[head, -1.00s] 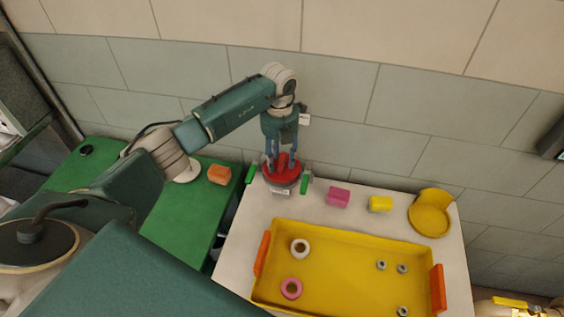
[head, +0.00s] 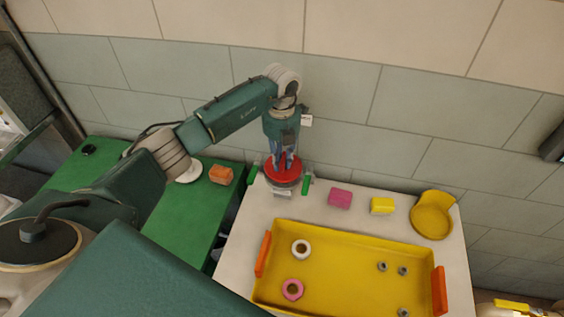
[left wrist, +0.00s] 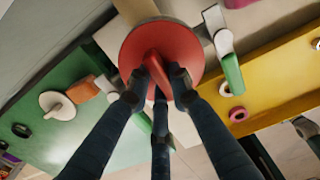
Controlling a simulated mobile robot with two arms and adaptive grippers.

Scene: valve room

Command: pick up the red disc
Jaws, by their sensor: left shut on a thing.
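The red disc (head: 271,173) sits at the back left corner of the white table, over a grey round base (head: 285,188) with green-handled clamps at its sides. In the left wrist view the red disc (left wrist: 132,52) has a raised red grip bar (left wrist: 154,60) across its middle. My left gripper (head: 285,162) points down onto the disc from above. In the left wrist view its fingers (left wrist: 160,82) are shut on the grip bar. I cannot tell whether the disc is clear of the base.
A yellow tray (head: 335,290) with orange handles holds rings and nuts. A pink block (head: 340,198), a yellow block (head: 381,206) and a yellow round dish (head: 431,220) stand behind it. An orange block (head: 221,175) lies on the green table (head: 190,215). A tiled wall rises close behind.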

